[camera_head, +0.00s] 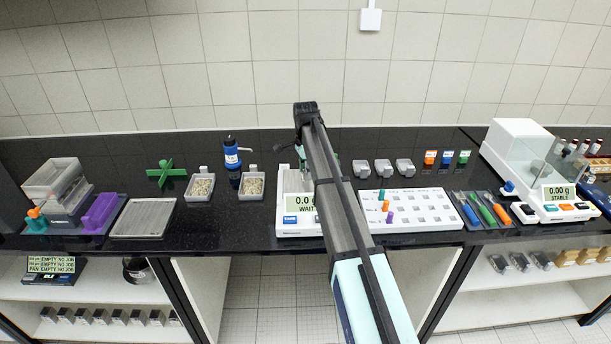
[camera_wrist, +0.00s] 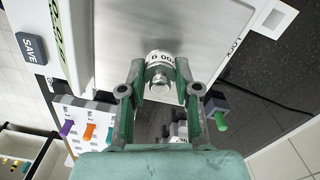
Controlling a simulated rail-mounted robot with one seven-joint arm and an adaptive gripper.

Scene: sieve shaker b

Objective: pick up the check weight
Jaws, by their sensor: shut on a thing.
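The check weight (camera_wrist: 159,78) is a small silvery cylinder with a knob and a white label band. In the wrist view it sits between the fingertips of my gripper (camera_wrist: 159,97), which is shut on it. Behind it is the pale metal pan (camera_wrist: 120,25) of a balance; I cannot tell whether the weight touches the pan. In the head view my arm covers the weight and most of the gripper. The balance (camera_head: 300,222) there reads 0.0 and WAIT, with part of its display hidden.
A white rack (camera_head: 425,212) with coloured pegs stands right of the balance. A second balance (camera_head: 545,195) with a glass shield is at far right, reading 0.00 g STABLE.

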